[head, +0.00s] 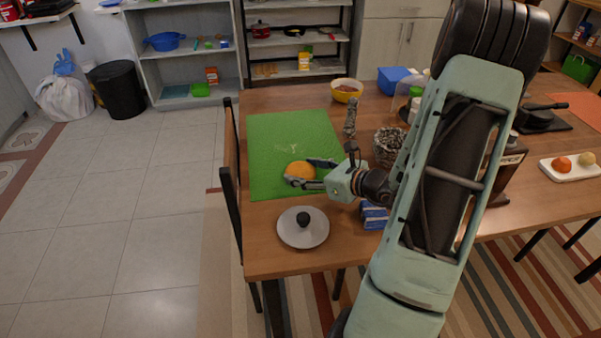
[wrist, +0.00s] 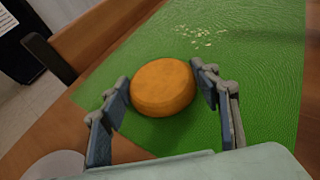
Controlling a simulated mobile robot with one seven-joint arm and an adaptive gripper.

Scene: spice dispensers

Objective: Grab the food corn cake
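The corn cake (head: 299,170) is a round, thick orange disc on the green mat (head: 278,133), near the mat's front edge. It also shows in the middle of the wrist view (wrist: 163,87). My gripper (head: 305,174) is at the cake, with its fingers on either side. In the wrist view the fingers (wrist: 160,93) are spread apart, the left one close to or touching the cake's side and the right one close to its right side. I cannot tell whether either finger presses on it. The cake appears to rest on the mat.
A grey lid with a dark knob (head: 303,228) lies in front of the mat. A blue packet (head: 374,216) and a wire-like basket (head: 388,147) are right of my gripper. A pepper-mill-like object (head: 350,118) stands at the mat's right edge. A chair (head: 231,160) stands at the table's left edge.

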